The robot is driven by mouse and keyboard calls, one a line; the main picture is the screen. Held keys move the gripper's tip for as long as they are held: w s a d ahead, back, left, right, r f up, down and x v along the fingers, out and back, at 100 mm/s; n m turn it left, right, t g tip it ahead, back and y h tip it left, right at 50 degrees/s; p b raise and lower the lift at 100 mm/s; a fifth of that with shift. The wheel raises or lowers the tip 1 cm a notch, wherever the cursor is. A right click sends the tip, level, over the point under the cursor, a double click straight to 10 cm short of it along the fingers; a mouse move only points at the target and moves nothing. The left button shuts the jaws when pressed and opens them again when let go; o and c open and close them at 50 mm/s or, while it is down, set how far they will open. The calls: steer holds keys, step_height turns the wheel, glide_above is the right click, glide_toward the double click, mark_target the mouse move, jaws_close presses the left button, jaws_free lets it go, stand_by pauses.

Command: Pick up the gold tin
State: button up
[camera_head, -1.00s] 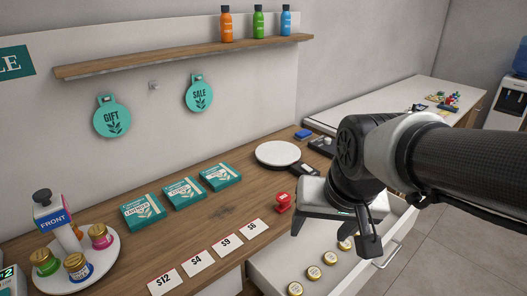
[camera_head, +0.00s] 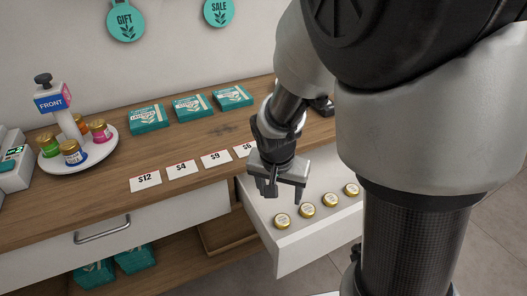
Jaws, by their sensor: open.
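Several small round gold tins with pale labelled lids stand in a row in the open white drawer (camera_head: 290,245). They are a front-left tin (camera_head: 282,220), a second tin (camera_head: 307,210), a third tin (camera_head: 329,199) and a back-right tin (camera_head: 351,189). The frames do not show which one the task means. My gripper (camera_head: 285,196) points down, open and empty, over the drawer's left side. In the picture it is just above the two nearest tins. I cannot tell its exact height over them.
Price cards (camera_head: 183,169) lie along the wooden counter (camera_head: 110,205), with teal boxes (camera_head: 192,108) behind. A white turntable (camera_head: 88,168) at left holds jars with gold lids and a FRONT sign (camera_head: 51,103). My arm hides much of the right side.

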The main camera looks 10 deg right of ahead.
steer(key=b, duration=0.4)
glide_above(282, 220)
steer(key=s, duration=0.2)
steer(key=f, duration=0.8)
steer(key=a+f, duration=0.1)
steer(key=f, duration=0.2)
steer(key=shift+w+f, duration=0.25)
steer(key=shift+f, duration=0.15)
steer(key=b+x, duration=0.2)
steer(key=x, duration=0.3)
steer(key=shift+d+f, duration=0.15)
steer(key=shift+f, duration=0.05)
steer(key=shift+r, duration=0.1)
steer(key=c, duration=1.1)
